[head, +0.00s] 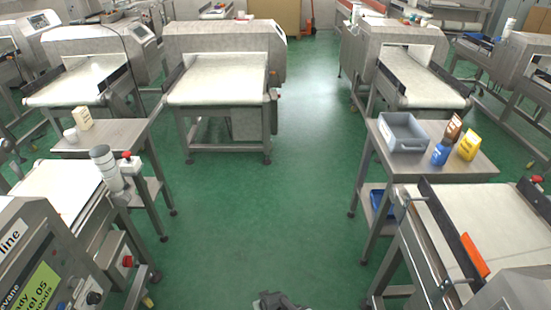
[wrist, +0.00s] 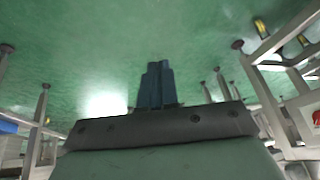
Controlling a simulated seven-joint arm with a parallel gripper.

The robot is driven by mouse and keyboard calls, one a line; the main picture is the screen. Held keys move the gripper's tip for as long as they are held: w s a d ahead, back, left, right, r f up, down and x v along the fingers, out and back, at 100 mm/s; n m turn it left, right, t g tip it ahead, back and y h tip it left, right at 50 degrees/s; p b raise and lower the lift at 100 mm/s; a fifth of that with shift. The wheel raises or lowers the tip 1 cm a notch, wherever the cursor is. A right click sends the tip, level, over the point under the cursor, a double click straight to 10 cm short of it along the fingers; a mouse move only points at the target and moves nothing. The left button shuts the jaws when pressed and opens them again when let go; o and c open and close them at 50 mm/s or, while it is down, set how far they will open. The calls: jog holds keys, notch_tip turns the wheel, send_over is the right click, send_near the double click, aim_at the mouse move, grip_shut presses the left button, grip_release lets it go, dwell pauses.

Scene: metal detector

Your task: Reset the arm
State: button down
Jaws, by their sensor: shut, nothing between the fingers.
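My gripper (wrist: 157,68) shows in the wrist view, its two dark blue fingers together and empty, with green floor behind them. In the head view a small dark part of my arm shows at the bottom middle edge, over the open floor. The gripper touches nothing that I can see.
Green floor (head: 258,210) runs clear down the middle. A side table (head: 478,166) at right bears a grey bin (head: 403,132), a blue bottle (head: 440,152) and a yellow packet (head: 469,145). Conveyors stand at left (head: 58,190) and right (head: 500,225).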

jog(key=s+d+f+m+g+h, duration=0.2)
jog(key=s+d+g, duration=0.9)
jog(key=s+d, duration=1.1)
jog(key=shift+s+f+m+h, duration=0.15)
jog(key=shift+s+m+h, duration=0.15)
jog(key=shift+m, duration=0.9)
jog(key=shift+a, duration=0.1)
dwell(0.9)
